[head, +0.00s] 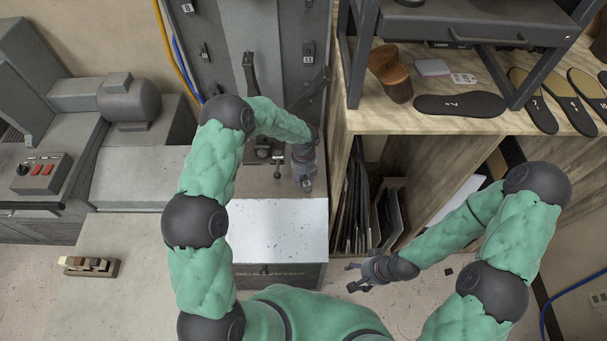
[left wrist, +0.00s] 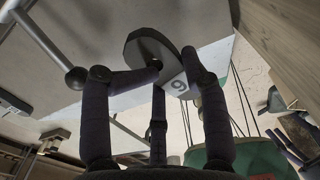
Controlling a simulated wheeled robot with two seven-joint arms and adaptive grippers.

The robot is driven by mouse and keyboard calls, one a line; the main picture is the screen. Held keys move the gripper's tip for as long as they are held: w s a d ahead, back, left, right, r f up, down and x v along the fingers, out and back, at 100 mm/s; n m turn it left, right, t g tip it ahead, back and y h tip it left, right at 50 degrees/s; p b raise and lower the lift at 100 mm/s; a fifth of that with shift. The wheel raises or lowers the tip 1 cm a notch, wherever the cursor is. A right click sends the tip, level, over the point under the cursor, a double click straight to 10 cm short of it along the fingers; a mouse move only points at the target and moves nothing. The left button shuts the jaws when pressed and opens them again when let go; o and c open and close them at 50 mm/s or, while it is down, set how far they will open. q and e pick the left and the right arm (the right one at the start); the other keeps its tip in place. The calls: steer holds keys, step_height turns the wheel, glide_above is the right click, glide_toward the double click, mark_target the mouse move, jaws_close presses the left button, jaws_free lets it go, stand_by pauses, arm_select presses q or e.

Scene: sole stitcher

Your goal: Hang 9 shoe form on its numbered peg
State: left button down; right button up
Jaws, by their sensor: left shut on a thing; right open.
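The shoe form (left wrist: 150,52) is a dark grey, sole-like piece with a pale label marked 9, seen in the left wrist view. My left gripper (left wrist: 158,78) is shut on it, with its fingers around the label end. In the head view my left gripper (head: 304,178) hangs in front of the grey machine column, and the form is mostly hidden by it. Small pegs with number plates, such as one peg (head: 308,52) at the upper right, stand on the column's grey panel (head: 238,30); most numbers are too small to read. My right gripper (head: 366,272) is open and empty, low at the right.
A pale-topped block (head: 265,228) lies below my left gripper. A wooden shelf (head: 385,122) at right bears dark soles (head: 460,104) and a brown wooden last (head: 391,73). A machine with a motor (head: 130,100) stands at left. Dark levers (head: 250,72) project from the column.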

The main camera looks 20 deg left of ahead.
arm_select(q)
steer(key=shift+s+d+r+p, duration=0.25)
steer(key=shift+s+r+p, duration=0.55)
steer(key=shift+r, duration=0.3)
steer(key=shift+s+d+r+p, duration=0.2)
steer(key=shift+s+r+p, duration=0.6)
steer(key=shift+r, duration=0.25)
